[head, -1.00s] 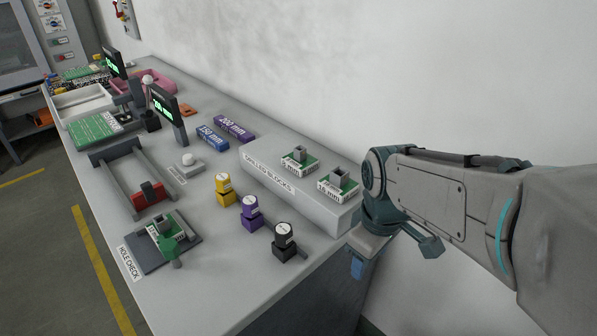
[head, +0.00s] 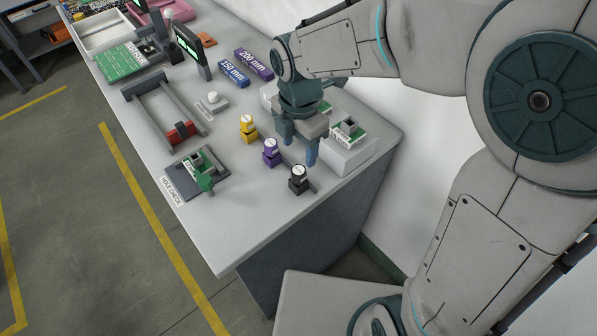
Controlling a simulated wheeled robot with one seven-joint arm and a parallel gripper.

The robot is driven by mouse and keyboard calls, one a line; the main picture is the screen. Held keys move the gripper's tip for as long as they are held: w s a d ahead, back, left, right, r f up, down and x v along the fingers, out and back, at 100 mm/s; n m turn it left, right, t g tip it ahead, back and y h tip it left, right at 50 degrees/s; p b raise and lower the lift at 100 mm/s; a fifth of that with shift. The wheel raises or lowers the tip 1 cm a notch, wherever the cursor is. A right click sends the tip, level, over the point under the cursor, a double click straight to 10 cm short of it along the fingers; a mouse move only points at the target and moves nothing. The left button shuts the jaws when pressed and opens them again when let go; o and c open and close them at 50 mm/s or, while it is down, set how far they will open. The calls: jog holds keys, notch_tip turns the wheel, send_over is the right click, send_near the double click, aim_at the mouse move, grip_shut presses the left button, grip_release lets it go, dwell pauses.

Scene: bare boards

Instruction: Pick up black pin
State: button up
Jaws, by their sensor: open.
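The black pin (head: 298,179) stands upright near the front right edge of the workbench, with a pale round top and a dark block base. The purple pin (head: 271,152) and the yellow pin (head: 248,127) stand in a line behind it to the upper left. My gripper (head: 298,155) points down, with its two blue-grey fingers apart and nothing seen between them. In the picture it is just above the black pin, beside the purple pin and in front of the drilled-blocks stand. I cannot tell its exact height above the bench.
The pale stand (head: 352,155) carries green-based blocks (head: 347,133) right of my gripper and is partly hidden by it. A hole-check fixture (head: 197,172) lies to the left. Blue and purple gauge blocks (head: 234,74) lie behind. The bench's front left corner is clear.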

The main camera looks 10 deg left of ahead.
aim_at(298, 170)
notch_tip(298, 170, down, 4)
jog(key=shift+r, duration=0.2)
jog(key=shift+s+a+f, duration=0.1)
jog(key=shift+f, duration=1.25)
jog(key=shift+s+f, duration=0.1)
jog(key=shift+f, duration=1.25)
jog(key=c, duration=1.1)
